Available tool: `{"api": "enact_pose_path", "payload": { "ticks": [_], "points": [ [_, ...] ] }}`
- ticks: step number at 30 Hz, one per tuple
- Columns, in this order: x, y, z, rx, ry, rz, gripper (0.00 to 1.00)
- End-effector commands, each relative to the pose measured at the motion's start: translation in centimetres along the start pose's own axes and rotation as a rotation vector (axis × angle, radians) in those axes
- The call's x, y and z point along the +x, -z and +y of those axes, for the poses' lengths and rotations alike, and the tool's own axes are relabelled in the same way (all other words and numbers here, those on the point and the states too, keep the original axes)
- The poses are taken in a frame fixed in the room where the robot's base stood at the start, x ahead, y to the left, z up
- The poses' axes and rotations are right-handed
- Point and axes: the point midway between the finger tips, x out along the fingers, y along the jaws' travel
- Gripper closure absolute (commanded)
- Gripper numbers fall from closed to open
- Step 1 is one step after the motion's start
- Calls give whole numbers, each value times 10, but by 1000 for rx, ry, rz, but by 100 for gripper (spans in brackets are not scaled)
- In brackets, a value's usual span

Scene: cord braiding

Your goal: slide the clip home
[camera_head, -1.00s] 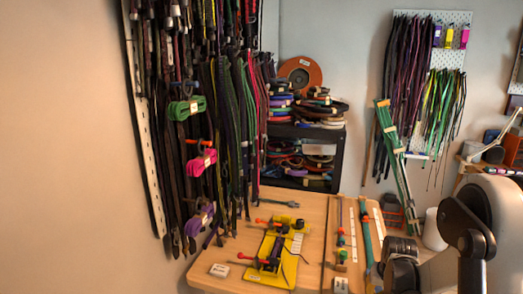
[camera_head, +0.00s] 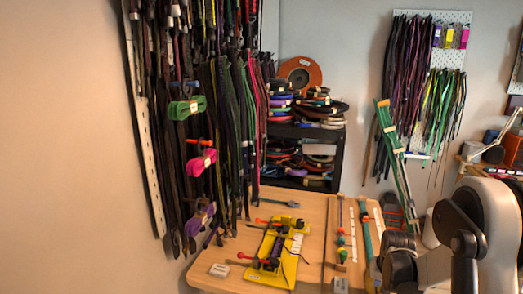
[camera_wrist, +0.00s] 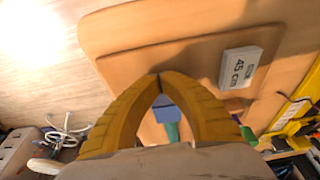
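My gripper (camera_wrist: 158,78) shows in the wrist view as two yellow curved fingers, with their tips together and nothing clearly held. A blue piece (camera_wrist: 163,101) and a teal strip (camera_wrist: 172,131) show through the gap between the fingers; they seem to lie beyond them. The yellow braiding jig (camera_head: 266,272) lies on the table in the head view, with black clamps and red-tipped levers (camera_head: 246,256). Its yellow edge also shows at the right of the wrist view (camera_wrist: 294,113). I cannot tell which part is the clip. My fingertips are not clear in the head view.
The wooden table (camera_head: 310,212) holds a rack with coloured knobs (camera_head: 340,240), a teal strip (camera_head: 366,235) and small white labels. A "45 cm" block (camera_wrist: 240,67) lies near my fingers. Hanging cords (camera_head: 200,110) crowd the left wall. A dark shelf (camera_head: 305,160) stands behind.

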Motion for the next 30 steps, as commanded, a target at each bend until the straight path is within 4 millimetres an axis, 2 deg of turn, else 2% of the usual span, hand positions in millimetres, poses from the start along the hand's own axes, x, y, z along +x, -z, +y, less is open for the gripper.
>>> {"api": "enact_pose_path", "payload": {
  "ticks": [11,30],
  "points": [
    [-2,1,0,0,0,0,100],
    [-54,-14,0,0,0,0,100]
  ]
}}
